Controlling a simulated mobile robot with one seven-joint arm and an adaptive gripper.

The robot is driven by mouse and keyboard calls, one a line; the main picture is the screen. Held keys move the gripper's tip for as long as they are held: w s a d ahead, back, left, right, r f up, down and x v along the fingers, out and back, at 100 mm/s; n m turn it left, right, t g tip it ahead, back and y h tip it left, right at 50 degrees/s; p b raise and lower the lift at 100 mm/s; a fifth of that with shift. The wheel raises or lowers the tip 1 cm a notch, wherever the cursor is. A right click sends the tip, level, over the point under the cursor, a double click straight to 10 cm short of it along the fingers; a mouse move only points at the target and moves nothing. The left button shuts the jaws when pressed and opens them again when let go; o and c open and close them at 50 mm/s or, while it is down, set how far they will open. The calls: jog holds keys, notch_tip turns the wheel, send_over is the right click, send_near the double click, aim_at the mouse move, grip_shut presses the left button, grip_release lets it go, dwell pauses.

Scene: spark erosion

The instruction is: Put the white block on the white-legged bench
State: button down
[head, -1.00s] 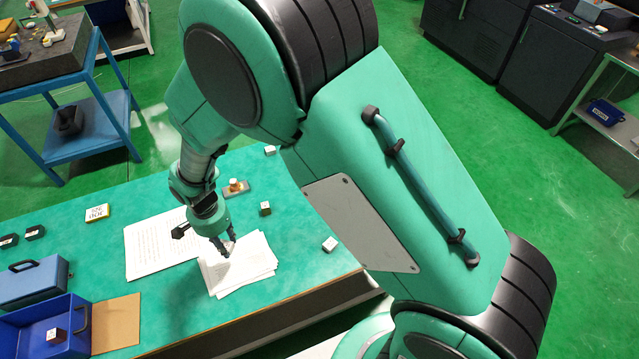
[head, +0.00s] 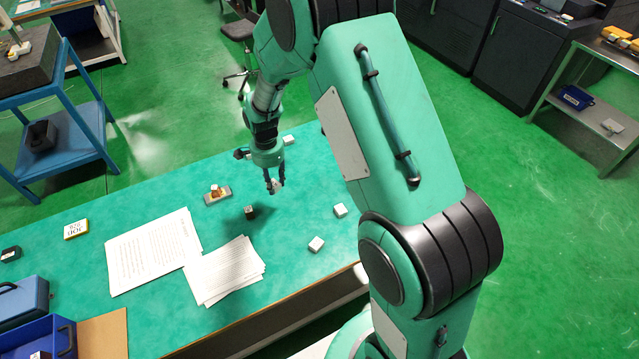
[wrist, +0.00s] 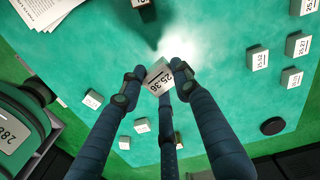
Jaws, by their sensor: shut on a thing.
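My gripper (head: 274,186) hangs above the green tabletop, shut on a small white block (wrist: 159,76). In the wrist view the block sits between the fingertips, tilted, with a face reading 25.36. It is clear of the tabletop. A bench with white legs (head: 112,38) shows partly at the top left of the head view, across the floor and behind a blue-framed table. Most of its top is cut off by the picture edge.
The green-topped table (head: 150,325) holds loose paper sheets (head: 225,270), a dark block (head: 250,212) and several other white blocks (head: 316,244). A blue-framed table (head: 75,125) stands at the left. A swivel chair (head: 238,35) stands beyond the table. Open green floor lies between.

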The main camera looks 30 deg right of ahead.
jog(key=w+d+m, duration=0.2)
jog(key=d+m, duration=0.2)
jog(key=d, duration=1.8)
jog(key=f, duration=0.5)
jog(key=shift+s, duration=0.2)
jog(key=shift+f, duration=0.25)
jog(key=shift+a, duration=0.1)
jog(key=shift+w, duration=0.2)
jog(key=shift+w, duration=0.3)
jog(key=w+d, duration=0.1)
jog(key=w, duration=0.3)
jog(key=w+d+f+b, duration=0.1)
jog(key=w+d, duration=0.1)
jog(key=w, duration=0.3)
jog(key=w+d+b, duration=0.1)
jog(key=w, duration=0.4)
jog(key=shift+w+d+f, duration=0.25)
jog(key=shift+d, duration=0.1)
